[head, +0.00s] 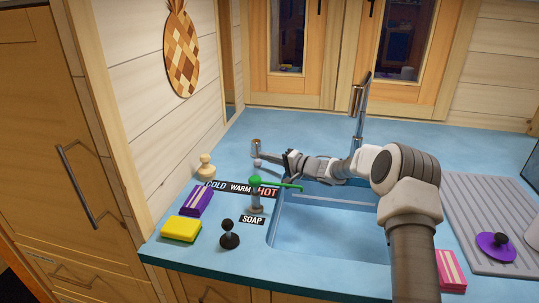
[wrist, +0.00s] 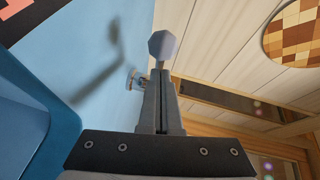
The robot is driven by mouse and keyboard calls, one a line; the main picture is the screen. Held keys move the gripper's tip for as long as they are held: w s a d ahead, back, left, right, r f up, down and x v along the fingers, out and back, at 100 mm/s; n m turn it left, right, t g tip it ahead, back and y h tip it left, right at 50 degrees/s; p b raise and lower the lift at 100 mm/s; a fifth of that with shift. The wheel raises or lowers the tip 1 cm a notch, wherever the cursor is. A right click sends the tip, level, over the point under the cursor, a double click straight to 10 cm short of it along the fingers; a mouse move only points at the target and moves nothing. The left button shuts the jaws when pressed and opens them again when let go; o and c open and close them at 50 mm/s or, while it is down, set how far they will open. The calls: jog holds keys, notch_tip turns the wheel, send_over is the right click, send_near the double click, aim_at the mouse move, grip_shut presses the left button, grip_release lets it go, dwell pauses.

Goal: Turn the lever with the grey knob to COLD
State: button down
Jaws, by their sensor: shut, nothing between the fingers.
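The lever's grey knob (head: 257,163) shows as a small pale ball in the head view, behind the label strip and roughly in line with WARM. A short metal post (head: 256,146) stands just behind it; the lever's stem is too small to make out. The label strip (head: 228,187) reads COLD at the left, WARM in the middle and HOT on red at the right. My gripper (head: 285,160) is shut and empty, just right of the knob. In the wrist view the faceted knob (wrist: 164,46) shows just beyond my closed fingertips (wrist: 160,77); contact cannot be told.
A green-topped soap pump (head: 255,193) stands before the strip, near the SOAP label (head: 252,220). The sink (head: 325,228) lies under my arm. A pale wooden piece (head: 206,168), purple box (head: 197,200), yellow sponge (head: 181,229) and black-knobbed stand (head: 229,235) are left.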

jog(key=shift+s+a+r+p, duration=0.1)
jog(key=shift+s+a+p, duration=0.05)
jog(key=shift+a+p, duration=0.25)
jog(key=shift+s+a+r+p, duration=0.1)
jog(key=shift+s+a+p, duration=0.05)
jog(key=shift+a+p, duration=0.25)
jog(key=a+p, duration=0.1)
jog(key=a, duration=0.2)
jog(key=a+p, duration=0.2)
jog(key=a, duration=0.1)
jog(key=shift+w+a+f, duration=0.1)
jog(key=shift+a+f, duration=0.1)
jog(key=shift+s+a+r+x, duration=0.1)
jog(key=shift+x, duration=0.7)
jog(key=shift+s+a+r+x, duration=0.1)
jog(key=shift+r+x, duration=0.05)
jog(key=shift+x, duration=0.7)
jog(key=shift+a, duration=0.1)
jog(key=shift+a+r, duration=0.2)
